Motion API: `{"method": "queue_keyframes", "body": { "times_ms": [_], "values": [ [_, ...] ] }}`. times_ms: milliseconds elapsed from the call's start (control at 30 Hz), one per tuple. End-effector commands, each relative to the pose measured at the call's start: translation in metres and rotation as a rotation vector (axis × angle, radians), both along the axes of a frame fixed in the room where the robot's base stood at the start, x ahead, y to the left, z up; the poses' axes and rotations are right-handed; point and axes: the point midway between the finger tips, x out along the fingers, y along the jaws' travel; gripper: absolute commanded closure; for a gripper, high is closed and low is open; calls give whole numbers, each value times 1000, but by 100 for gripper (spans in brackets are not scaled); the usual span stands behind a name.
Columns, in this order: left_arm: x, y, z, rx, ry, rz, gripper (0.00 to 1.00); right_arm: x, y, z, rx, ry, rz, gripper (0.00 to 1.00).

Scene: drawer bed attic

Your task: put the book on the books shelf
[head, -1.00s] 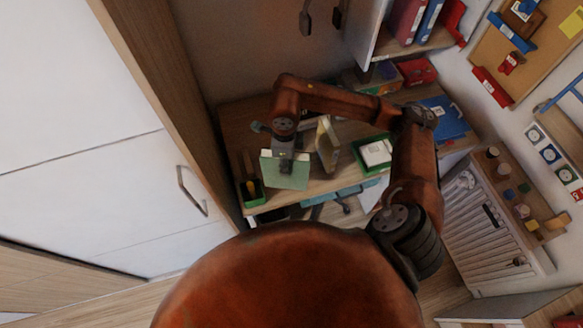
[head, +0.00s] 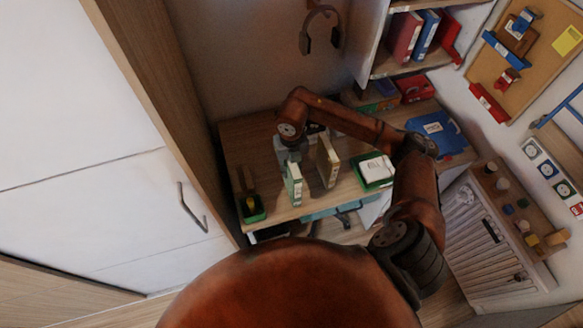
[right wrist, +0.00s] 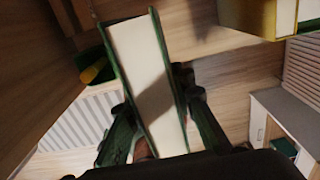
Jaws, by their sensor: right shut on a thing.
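A green book with pale pages (head: 293,185) is held by my right gripper (head: 290,162) over the front left of the desk. In the right wrist view the book (right wrist: 147,75) sits between the two dark fingers (right wrist: 158,115), which are shut on it, its page edge facing the camera. In the head view the book is upright and seen nearly edge-on; I cannot tell whether it touches the desk. A shelf (head: 408,66) with red and blue binders is at the upper right. My left gripper is not in view.
A tan book (head: 327,160) stands upright just right of the held book. A green-edged tray with a white pad (head: 376,170), a blue folder (head: 437,131) and a green pen holder (head: 253,208) are on the desk (head: 245,135). A headphone set hangs above (head: 322,30).

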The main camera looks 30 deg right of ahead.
Motion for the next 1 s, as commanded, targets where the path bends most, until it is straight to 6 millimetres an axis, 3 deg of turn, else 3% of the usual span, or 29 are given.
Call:
{"method": "queue_keyframes", "body": {
  "times_ms": [133,400,667,900,1000],
  "values": [
    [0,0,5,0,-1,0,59,29,-17,-13,1,2,-3,100],
    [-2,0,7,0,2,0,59,57,-34,-57,2,0,2,100],
    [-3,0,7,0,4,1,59,67,-40,-71,1,0,3,100],
    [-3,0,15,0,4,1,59,68,-41,-99,2,0,2,100],
    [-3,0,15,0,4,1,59,68,-41,-103,1,-2,4,100]
  ]
}}
